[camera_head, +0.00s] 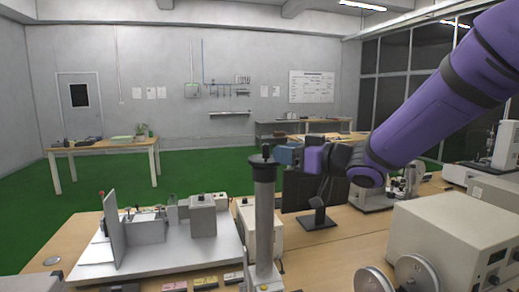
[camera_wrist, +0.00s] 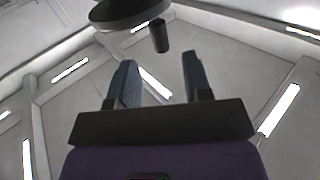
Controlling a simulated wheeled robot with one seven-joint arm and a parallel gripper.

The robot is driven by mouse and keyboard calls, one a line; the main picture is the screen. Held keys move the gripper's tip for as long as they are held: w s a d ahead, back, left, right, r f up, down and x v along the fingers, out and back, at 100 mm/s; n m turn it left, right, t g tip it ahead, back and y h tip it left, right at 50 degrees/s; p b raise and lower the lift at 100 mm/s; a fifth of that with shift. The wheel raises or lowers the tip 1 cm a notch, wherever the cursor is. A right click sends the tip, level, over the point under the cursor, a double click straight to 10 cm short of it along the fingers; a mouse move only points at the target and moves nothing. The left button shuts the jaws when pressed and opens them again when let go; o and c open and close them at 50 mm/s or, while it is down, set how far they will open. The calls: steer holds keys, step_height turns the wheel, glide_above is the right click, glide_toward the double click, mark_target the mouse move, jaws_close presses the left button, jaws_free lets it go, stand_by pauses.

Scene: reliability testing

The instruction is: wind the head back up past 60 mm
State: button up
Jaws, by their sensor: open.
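A grey upright column (camera_head: 264,215) stands at the near middle of the bench with a small dark cap and knob (camera_head: 266,157) on top. The head and any millimetre scale cannot be made out. My gripper (camera_head: 318,160) is to the right of the column's top at about its height; its fingers are not clear there. In the wrist view my gripper (camera_wrist: 159,65) is open, with nothing between the two blue-grey fingers. Beyond the fingertips is a dark round disc (camera_wrist: 128,10) with a short dark peg (camera_wrist: 159,36), apart from both fingers.
A grey-plated fixture (camera_head: 165,250) covers the bench left of the column. A beige instrument (camera_head: 450,240) with round metal parts before it is at the near right. A dark panel on a stand (camera_head: 318,215) is behind the column. Space above the bench left of the column is clear.

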mark_target(260, 161)
steer(key=x, duration=0.8)
jaws_close()
